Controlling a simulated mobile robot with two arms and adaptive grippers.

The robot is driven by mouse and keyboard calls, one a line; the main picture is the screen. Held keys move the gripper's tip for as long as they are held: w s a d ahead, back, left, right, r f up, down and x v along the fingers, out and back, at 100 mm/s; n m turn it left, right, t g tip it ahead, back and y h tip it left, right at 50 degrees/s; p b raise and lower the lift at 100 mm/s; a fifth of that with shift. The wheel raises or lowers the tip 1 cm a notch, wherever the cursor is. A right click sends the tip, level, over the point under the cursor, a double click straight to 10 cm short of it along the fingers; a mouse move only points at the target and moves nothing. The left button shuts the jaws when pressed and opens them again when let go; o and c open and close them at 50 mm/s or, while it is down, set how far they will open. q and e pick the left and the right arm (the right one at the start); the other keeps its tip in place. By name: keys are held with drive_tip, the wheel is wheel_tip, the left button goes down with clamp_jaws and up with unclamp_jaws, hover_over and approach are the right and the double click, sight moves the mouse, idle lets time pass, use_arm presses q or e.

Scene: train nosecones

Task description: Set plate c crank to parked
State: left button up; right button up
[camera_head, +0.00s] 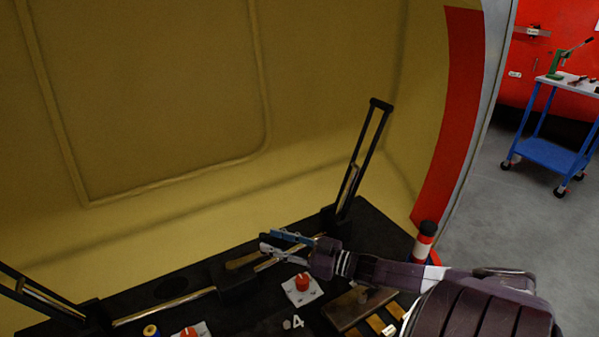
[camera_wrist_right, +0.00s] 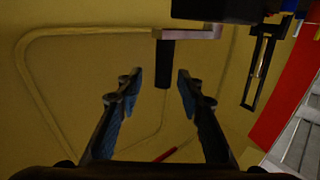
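In the right wrist view a crank shows with a pale metal arm (camera_wrist_right: 190,33) and a dark cylindrical handle (camera_wrist_right: 165,64) pointing down the picture. I cannot read any letter marking it as plate c. My right gripper (camera_wrist_right: 159,76) is open, with a blue-padded finger on each side of the handle's line. The handle's end lies between the fingertips in the picture; no contact is visible. In the head view my right gripper (camera_head: 274,243) is over the dark console, beside a tan bar (camera_head: 243,262) on a black block (camera_head: 238,285). My left gripper is not in view.
The black console (camera_head: 170,285) carries red knobs on white plates (camera_head: 302,286) and a brown plate (camera_head: 345,308). An upright black frame (camera_head: 366,150) stands behind my gripper. A red-and-white cylinder (camera_head: 424,240) is near my right arm. A yellow wall (camera_head: 160,110) closes the back.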

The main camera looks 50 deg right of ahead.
drive_tip(key=v, duration=0.8)
drive_tip(key=shift+s+d, duration=0.15)
idle(0.4)
